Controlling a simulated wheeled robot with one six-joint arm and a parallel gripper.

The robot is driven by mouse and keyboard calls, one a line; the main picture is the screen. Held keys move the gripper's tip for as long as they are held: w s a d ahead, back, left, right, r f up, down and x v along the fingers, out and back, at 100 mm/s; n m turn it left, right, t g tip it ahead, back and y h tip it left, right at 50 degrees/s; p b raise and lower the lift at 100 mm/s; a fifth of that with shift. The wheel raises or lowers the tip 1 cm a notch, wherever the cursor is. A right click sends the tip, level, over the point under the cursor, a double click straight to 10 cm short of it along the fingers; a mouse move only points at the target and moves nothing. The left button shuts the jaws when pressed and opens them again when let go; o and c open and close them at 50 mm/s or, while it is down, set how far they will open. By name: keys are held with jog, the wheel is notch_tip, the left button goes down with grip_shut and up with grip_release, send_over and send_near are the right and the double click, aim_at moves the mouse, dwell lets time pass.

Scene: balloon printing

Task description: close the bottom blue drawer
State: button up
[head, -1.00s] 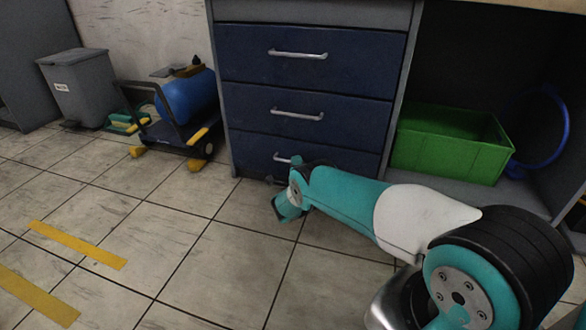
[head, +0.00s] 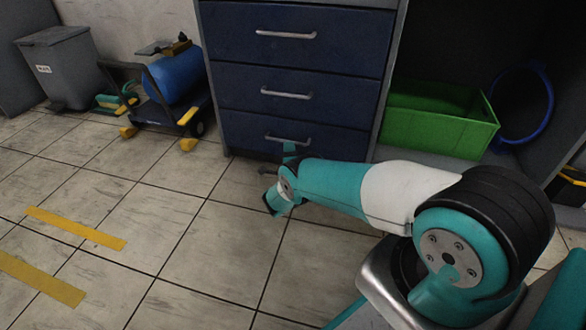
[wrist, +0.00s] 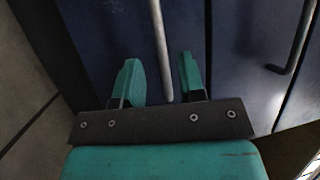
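The bottom blue drawer (head: 240,132) is the lowest of a stack of dark blue drawers in the head view. Its front looks about flush with those above; I cannot tell whether a small gap is left. Its metal handle (head: 312,141) shows just above my arm. My gripper (wrist: 160,78) is open at the drawer front. In the wrist view its two teal fingers stand apart on either side of a metal handle bar, with no clear grip on it. In the head view my arm partly hides the gripper and the drawer's lower right.
The middle drawer (head: 240,85) and top drawer (head: 235,35) look shut. A green crate (head: 440,133) and a blue hoop (head: 548,105) are in the open bay at right. A blue tank on a cart (head: 180,80) and a grey bin (head: 65,70) stand left.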

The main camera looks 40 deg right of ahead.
jog(key=p+v, duration=0.6)
jog(key=v, duration=0.6)
jog(key=shift+s, duration=0.25)
jog(key=shift+w+a, duration=0.1)
jog(key=shift+a, duration=0.05)
